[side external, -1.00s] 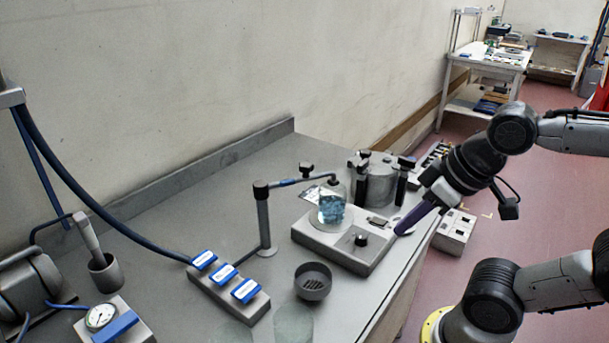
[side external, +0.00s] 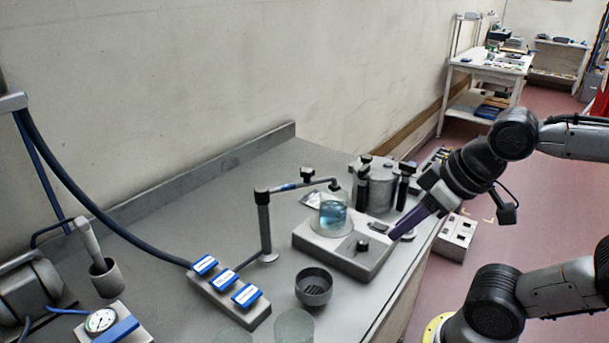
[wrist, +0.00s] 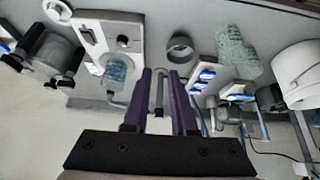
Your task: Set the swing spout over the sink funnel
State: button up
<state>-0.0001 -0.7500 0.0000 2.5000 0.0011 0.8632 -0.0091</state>
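The swing spout (side external: 300,185) is a thin grey arm with a black knob and a blue band, carried on an upright post (side external: 264,228). Its outlet end is over a glass beaker (side external: 333,213) of blue liquid on a grey plate unit (side external: 318,245). The sink funnel (side external: 313,288) is a round dark cup with a slotted bottom, in front of the post, and it also shows in the wrist view (wrist: 180,48). My gripper (wrist: 161,72) has its purple fingers apart with nothing held. In the side view its fingers (side external: 408,222) are by the plate unit's right edge.
A block with several blue-topped switches (side external: 230,288) lies left of the funnel. Clear glassware (side external: 294,326) stands at the front edge. A grey cylinder with black clamps (side external: 380,185) stands behind the plate unit. A mortar (side external: 105,277) and gauge (side external: 101,320) are at left.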

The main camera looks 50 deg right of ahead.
aim_at(298, 184)
jog(key=o, duration=0.6)
jog(key=w+r+t, duration=0.2)
jog(key=w, duration=0.1)
jog(key=w+r+t, duration=0.1)
jog(key=w, duration=0.2)
jog(key=w+a+r+t, duration=0.1)
jog(key=w+r+t, duration=0.1)
jog(key=w, duration=0.1)
jog(key=shift+w+r+t+y, duration=0.2)
jog(key=shift+r+t+y, duration=0.1)
jog(key=shift+o, duration=0.2)
jog(key=w+d+r+m+t+h, duration=0.2)
jog(key=w+t, duration=0.2)
jog(key=w, duration=0.2)
notch_tip(298, 184, down, 10)
jog(key=d+m+t+h, duration=0.2)
jog(key=d+h, duration=0.1)
jog(key=h, duration=0.1)
jog(key=x, duration=1.3)
jog(key=shift+f, duration=0.25)
jog(key=shift+w, duration=0.15)
grip_shut()
